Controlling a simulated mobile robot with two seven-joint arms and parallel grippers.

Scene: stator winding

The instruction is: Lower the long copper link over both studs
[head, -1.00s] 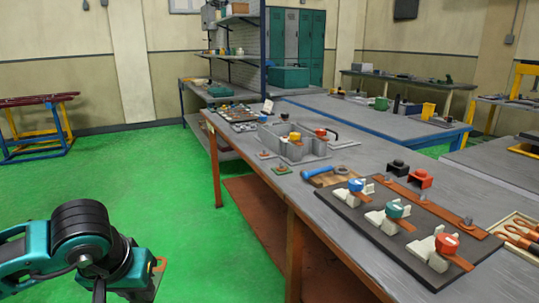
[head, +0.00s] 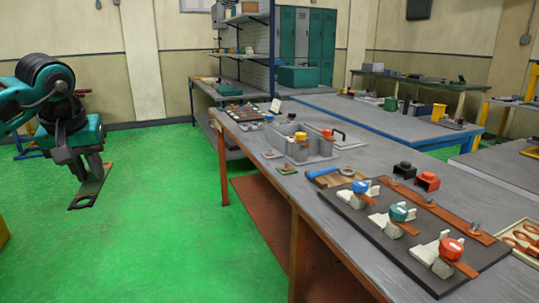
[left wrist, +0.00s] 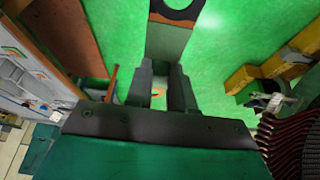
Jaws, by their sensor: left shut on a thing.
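My left gripper (head: 86,170) is at the left of the head view, over the green floor and well away from the bench. It is shut on the long copper link (head: 93,188), a flat bar with a hole at its end. In the left wrist view the link (left wrist: 166,40) sticks out beyond the fingers (left wrist: 160,88), its holed end at the top edge. On the bench's dark board (head: 376,235) a copper strip (head: 450,216) carries a metal stud (head: 475,229) near its right end and a smaller one (head: 428,201). I cannot tell which studs are the task's pair. My right gripper is not in view.
The board bears blue (head: 361,187), teal (head: 398,212) and red (head: 451,248) knobs on pale clamps. Black (head: 404,170) and red (head: 427,181) blocks stand behind. A grey housing (head: 301,145) sits farther back. Floor between my gripper and the bench is clear.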

